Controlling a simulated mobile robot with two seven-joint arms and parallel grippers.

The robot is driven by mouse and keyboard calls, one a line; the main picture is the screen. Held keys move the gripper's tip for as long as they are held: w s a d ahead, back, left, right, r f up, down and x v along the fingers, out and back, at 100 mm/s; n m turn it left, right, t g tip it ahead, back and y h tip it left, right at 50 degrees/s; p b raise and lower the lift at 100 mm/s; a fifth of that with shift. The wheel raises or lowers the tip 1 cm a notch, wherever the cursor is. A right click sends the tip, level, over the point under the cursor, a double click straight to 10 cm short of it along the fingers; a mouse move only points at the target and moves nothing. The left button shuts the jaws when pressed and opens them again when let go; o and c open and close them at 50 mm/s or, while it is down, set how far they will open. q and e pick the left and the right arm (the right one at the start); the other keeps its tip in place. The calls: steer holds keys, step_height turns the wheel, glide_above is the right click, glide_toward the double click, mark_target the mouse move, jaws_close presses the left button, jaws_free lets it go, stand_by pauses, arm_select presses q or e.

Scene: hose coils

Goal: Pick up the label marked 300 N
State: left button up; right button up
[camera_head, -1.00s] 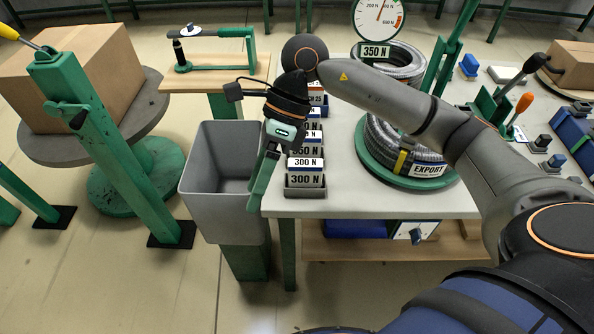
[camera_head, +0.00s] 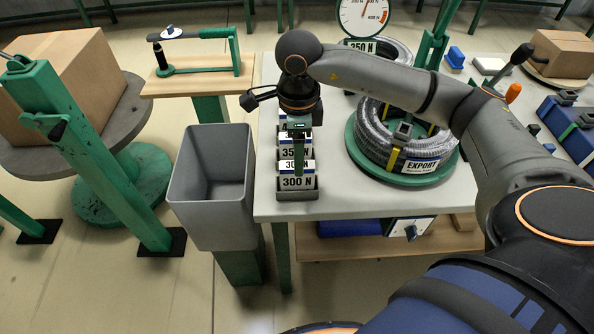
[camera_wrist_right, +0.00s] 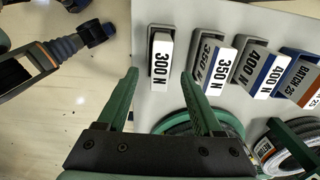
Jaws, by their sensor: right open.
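The 300 N label (camera_wrist_right: 162,58) lies at the near end of a row of labels, in a dark holder; its white face shows black print. In the head view it (camera_head: 296,167) is partly hidden behind my right finger, above a front plate that also reads 300 N. My right gripper (camera_wrist_right: 160,85) is open and empty. In the wrist view its two green fingers point toward the label, one to each side of its line, with tips just short of it in the picture. It shows over the row in the head view (camera_head: 298,160). My left gripper is not in view.
Labels reading 350 N (camera_wrist_right: 214,65), 400 N (camera_wrist_right: 267,76) and BATCH 25 (camera_wrist_right: 300,82) stand close beside it. A grey bin (camera_head: 212,190) is left of the table (camera_head: 350,199). A hose coil (camera_head: 385,140) with an EXPORT tag sits on a green turntable (camera_head: 402,178) at right.

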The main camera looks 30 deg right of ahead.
step_height(320, 180, down, 4)
steer(key=shift+w+f, duration=0.1)
steer(key=shift+f, duration=0.15)
steer(key=shift+c, duration=0.3)
jaws_close()
steer(key=shift+r, duration=0.1)
stand_by(0.9)
